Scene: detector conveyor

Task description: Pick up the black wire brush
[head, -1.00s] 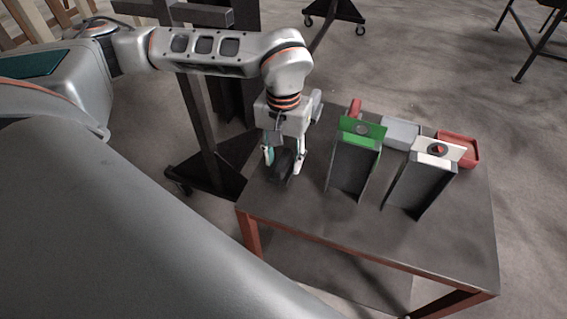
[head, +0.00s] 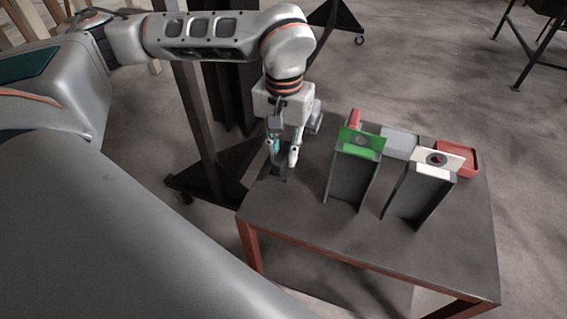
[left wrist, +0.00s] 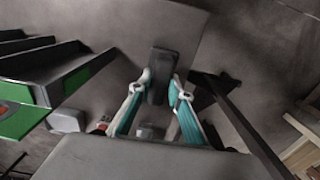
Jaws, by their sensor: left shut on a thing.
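The black wire brush (head: 280,173) is a dark block at the left end of the table (head: 300,216). My left gripper (head: 283,156) points down over it, with its teal-padded fingers on either side. In the left wrist view the brush (left wrist: 161,66) stands out as a dark block between the fingertips of my left gripper (left wrist: 161,86), which is shut on it. I cannot tell whether the brush touches the table. Its lower side is hidden. My right gripper is not in view.
A dark chute with a green top (head: 361,142) stands right of my gripper. Another with a white top (head: 437,160) stands beyond it. A grey bin (head: 398,143) and a red tray (head: 463,157) sit at the back. The table's front is clear.

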